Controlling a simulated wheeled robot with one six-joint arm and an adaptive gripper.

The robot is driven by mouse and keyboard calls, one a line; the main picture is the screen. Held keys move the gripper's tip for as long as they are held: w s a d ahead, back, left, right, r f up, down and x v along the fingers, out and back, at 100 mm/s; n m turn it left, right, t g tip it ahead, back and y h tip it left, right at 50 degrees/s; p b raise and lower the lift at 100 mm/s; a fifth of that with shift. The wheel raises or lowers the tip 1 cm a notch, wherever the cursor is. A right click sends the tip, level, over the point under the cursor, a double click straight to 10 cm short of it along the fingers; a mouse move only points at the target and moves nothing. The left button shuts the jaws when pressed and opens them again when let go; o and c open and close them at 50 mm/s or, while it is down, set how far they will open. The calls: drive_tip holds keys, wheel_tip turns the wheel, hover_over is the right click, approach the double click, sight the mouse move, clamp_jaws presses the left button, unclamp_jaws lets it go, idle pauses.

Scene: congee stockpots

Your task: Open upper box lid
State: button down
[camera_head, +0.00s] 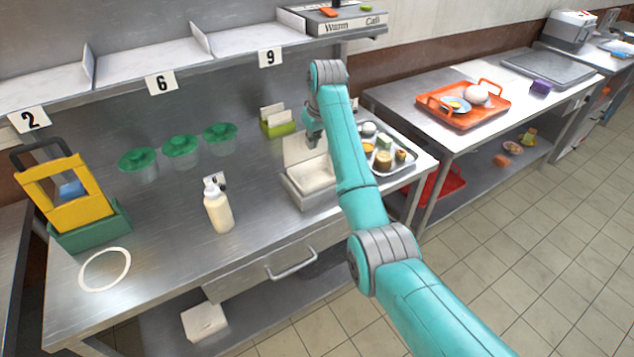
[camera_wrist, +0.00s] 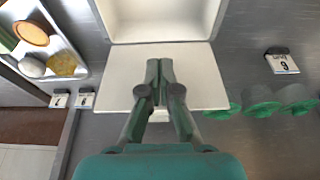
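The upper box (camera_head: 312,196) is a pale box with a white inside on the steel counter. Its lid (camera_head: 296,150) stands raised at the back edge, and the inside is exposed. In the wrist view, the box's white interior (camera_wrist: 160,18) is at the top and the lid (camera_wrist: 205,88) spreads below it. My gripper (camera_head: 312,138) is at the raised lid. In the wrist view, my gripper's fingers (camera_wrist: 159,66) are together in front of the lid's face, with nothing visible between them. I cannot tell whether they touch the lid.
A tray of small foods (camera_head: 385,150) stands right of the box, and a green holder (camera_head: 277,123) behind it. A cream bottle (camera_head: 218,208) and green-lidded containers (camera_head: 181,150) are to the left. Another white box (camera_head: 204,322) is on the lower shelf. The counter's front middle is clear.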

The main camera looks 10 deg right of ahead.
drive_tip(key=shift+w+a, duration=0.25)
drive_tip(key=shift+w, duration=0.55)
drive_tip(key=shift+w+a, duration=0.25)
drive_tip(key=shift+w, duration=0.5)
drive_tip(key=v, duration=0.8)
drive_tip(key=shift+w, duration=0.15)
idle(0.4)
idle(0.4)
